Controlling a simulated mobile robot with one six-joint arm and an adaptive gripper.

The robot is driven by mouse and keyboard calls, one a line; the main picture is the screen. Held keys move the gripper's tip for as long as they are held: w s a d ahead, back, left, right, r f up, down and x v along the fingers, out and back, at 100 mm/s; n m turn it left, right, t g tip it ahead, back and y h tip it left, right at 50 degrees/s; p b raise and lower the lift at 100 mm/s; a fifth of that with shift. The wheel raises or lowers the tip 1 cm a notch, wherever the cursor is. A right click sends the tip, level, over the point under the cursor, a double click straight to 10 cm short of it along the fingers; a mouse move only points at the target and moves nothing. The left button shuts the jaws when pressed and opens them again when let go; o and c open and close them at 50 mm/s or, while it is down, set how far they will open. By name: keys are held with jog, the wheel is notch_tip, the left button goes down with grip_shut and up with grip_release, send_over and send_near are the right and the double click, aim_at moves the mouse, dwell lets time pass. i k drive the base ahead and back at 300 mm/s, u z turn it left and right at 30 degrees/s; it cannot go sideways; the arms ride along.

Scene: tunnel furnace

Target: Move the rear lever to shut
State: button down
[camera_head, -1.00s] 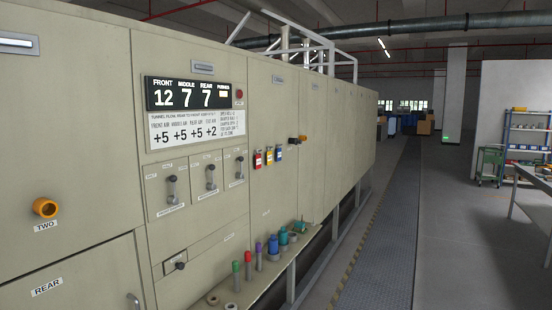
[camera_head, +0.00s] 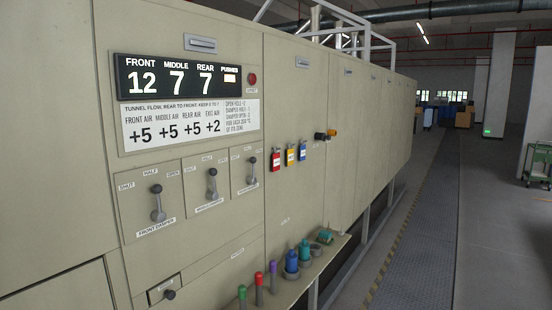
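Three dark-knobbed damper levers stand in a row on the beige furnace panel. The left one (camera_head: 157,203), labelled front damper, stands about upright under HALF. The middle lever (camera_head: 212,184) is also about upright. The right lever (camera_head: 250,168) sits on the rightmost plate (camera_head: 239,185), its knob up; its small labels are hard to read, so I cannot confirm its exact setting or name. The display (camera_head: 180,80) above reads front 12, middle 7, rear 7, with a pale yellow pusher lamp. My gripper is not in view.
A ledge (camera_head: 290,287) with several coloured-topped items juts out below the panel on the right. Red, yellow and blue tags (camera_head: 290,156) hang right of the levers. A small knob (camera_head: 169,294) sits low left. The aisle floor (camera_head: 420,250) at right is clear.

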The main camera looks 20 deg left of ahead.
aim_at(250, 181)
jog(key=u, duration=0.2)
jog(key=i, duration=0.95)
jog(key=u, duration=0.5)
